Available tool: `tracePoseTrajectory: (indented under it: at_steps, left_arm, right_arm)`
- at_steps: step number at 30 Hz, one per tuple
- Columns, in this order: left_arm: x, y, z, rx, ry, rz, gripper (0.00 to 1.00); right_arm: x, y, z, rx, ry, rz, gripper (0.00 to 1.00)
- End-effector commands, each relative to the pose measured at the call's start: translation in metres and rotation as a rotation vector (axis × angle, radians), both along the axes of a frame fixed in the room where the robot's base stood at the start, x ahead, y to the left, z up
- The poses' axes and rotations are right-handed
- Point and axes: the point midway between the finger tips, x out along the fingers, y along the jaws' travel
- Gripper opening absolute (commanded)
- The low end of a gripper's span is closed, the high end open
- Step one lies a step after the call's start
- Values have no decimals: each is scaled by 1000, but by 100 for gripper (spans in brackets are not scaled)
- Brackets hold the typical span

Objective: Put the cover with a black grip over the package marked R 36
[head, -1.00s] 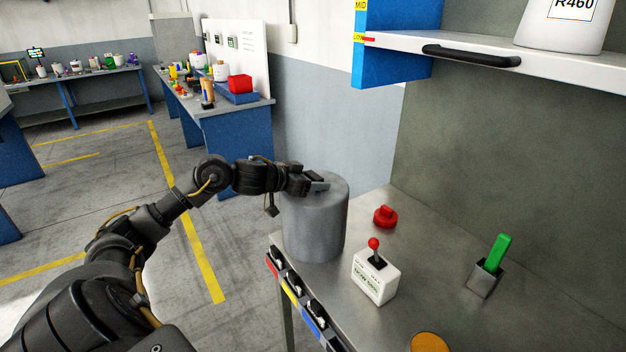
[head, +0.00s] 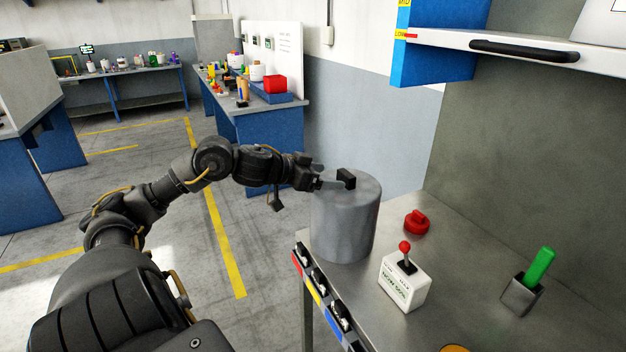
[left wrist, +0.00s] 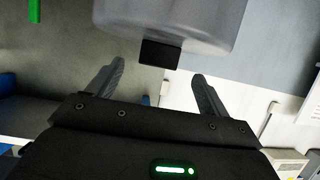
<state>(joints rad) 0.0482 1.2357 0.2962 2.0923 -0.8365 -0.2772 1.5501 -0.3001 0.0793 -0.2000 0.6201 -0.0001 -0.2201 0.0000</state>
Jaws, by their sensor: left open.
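The grey cylindrical cover (head: 343,222) stands upright on the near left part of the metal table. Its black grip (head: 346,178) sticks up from the top. My left gripper (head: 322,177) is open, just left of the black grip at the height of the cover's top. In the left wrist view the cover (left wrist: 172,20) fills the top and its black grip (left wrist: 160,54) lies ahead of the gap between the open fingers, not clasped. I see no package marked R 36; whatever is inside the cover is hidden. My right gripper is not in view.
On the table are a red knob (head: 417,222), a white box with a red-topped lever (head: 404,284) and a green-handled item in a holder (head: 530,280). A shelf (head: 520,52) with a black handle hangs above, with a white package (head: 606,8) partly visible.

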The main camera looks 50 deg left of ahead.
Motion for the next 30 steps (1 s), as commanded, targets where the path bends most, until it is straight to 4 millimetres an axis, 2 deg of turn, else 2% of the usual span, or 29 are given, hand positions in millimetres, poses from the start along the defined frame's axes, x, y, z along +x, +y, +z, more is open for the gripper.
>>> tracePoseTrajectory:
  at_steps: [3,12,30]
  left_arm:
    - [-13,2,2,5,3,-3,80]
    - [-32,8,14,1,0,-3,80]
    - [-35,9,15,1,0,-2,80]
  right_arm:
    - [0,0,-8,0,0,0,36]
    - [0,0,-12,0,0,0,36]
    - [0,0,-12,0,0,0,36]
